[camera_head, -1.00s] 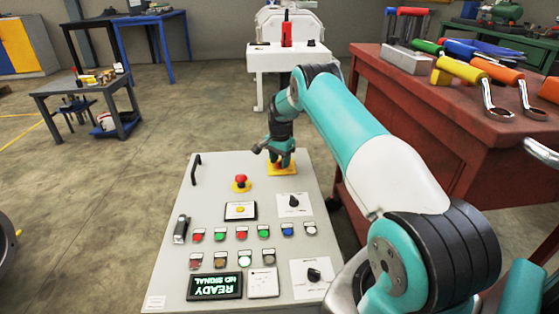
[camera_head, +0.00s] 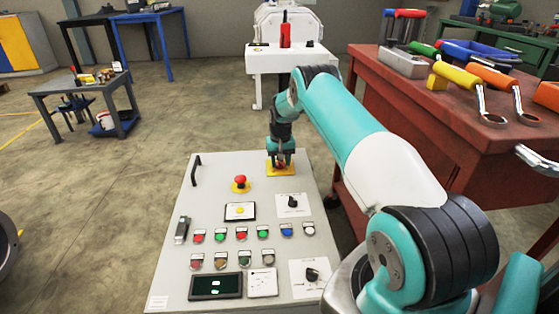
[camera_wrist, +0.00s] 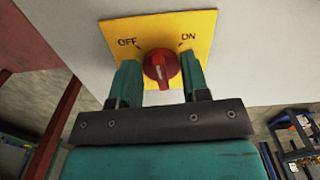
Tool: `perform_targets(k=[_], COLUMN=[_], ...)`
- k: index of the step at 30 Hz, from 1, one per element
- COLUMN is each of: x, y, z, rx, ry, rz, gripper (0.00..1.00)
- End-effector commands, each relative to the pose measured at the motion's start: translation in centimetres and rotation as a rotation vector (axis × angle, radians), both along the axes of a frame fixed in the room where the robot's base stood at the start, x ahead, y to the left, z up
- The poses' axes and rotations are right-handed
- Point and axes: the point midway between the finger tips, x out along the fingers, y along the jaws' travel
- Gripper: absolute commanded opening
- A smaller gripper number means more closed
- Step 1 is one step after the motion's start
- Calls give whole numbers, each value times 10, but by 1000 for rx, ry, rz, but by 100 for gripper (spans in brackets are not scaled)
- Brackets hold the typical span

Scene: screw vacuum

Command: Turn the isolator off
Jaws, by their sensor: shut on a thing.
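The isolator is a red rotary knob (camera_wrist: 161,67) on a yellow plate (camera_wrist: 202,27) marked OFF at the left and ON at the right in the wrist view. Its grip ridge appears roughly upright in that view, between the two labels; its exact angle is hard to tell. My gripper (camera_wrist: 160,63) has one teal finger on each side of the knob and is shut on it. In the head view the yellow plate (camera_head: 271,171) is at the far right corner of the grey panel, and my gripper (camera_head: 281,162) mostly hides the knob.
The grey control panel (camera_head: 215,178) carries a red emergency button (camera_head: 240,182), several coloured buttons, two black selectors and a display (camera_head: 215,286), now dark with small marks. A red workbench (camera_head: 440,135) with tools stands close at the right.

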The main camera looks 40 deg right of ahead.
Motion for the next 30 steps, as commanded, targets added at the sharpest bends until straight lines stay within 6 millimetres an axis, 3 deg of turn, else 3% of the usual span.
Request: perform_targets(k=[18,30], x=[2,2], y=[-4,-5], z=[2,2], rx=[-4,-5], ry=[-8,-8], rz=[536,698], gripper=[19,19])
